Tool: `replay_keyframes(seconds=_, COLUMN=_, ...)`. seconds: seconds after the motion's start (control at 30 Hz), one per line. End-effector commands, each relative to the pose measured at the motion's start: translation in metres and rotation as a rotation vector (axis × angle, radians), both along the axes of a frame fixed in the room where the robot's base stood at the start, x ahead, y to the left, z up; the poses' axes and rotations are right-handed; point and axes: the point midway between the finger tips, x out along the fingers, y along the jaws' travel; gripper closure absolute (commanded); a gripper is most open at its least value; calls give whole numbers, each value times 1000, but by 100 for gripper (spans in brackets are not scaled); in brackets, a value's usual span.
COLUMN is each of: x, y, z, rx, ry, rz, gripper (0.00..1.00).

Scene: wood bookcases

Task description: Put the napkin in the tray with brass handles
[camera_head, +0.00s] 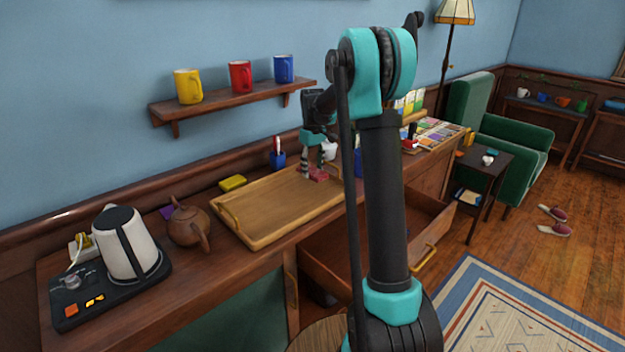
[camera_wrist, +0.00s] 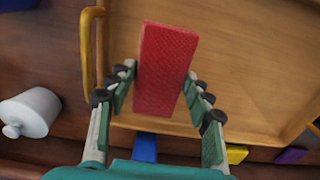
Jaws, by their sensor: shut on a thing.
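The napkin is a red folded rectangle (camera_wrist: 165,70) between my fingers in the wrist view; in the head view it is a small red patch (camera_head: 319,174). My gripper (camera_head: 313,170) is shut on it, pointing down at the right end of the tray. It also shows in the wrist view (camera_wrist: 160,90). The wooden tray (camera_head: 262,236) lies on the sideboard, with brass handles at its left end (camera_head: 229,216) and beside the napkin (camera_wrist: 88,45). The napkin is over the tray's inside near that handle; I cannot tell whether it touches the floor.
A brown teapot (camera_head: 188,226) and a white kettle (camera_head: 126,243) stand left of the tray. A blue pen cup (camera_head: 277,160) and yellow block (camera_head: 232,183) are behind it. A white lidded pot (camera_wrist: 32,111) is beyond the near handle. An open drawer (camera_head: 428,226) juts out in front.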

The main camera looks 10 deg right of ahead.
Motion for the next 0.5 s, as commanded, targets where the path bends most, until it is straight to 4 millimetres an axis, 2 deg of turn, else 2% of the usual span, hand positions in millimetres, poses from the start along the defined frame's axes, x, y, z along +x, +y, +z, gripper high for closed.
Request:
replay_keyframes(seconds=0.23, x=0, y=0, z=-17, rx=0, ry=0, rz=0, gripper=69)
replay_keyframes(seconds=0.4, x=0, y=0, z=-40, rx=0, ry=0, rz=0, gripper=69)
replay_keyframes(seconds=0.5, x=0, y=0, z=-47, rx=0, ry=0, rz=0, gripper=69)
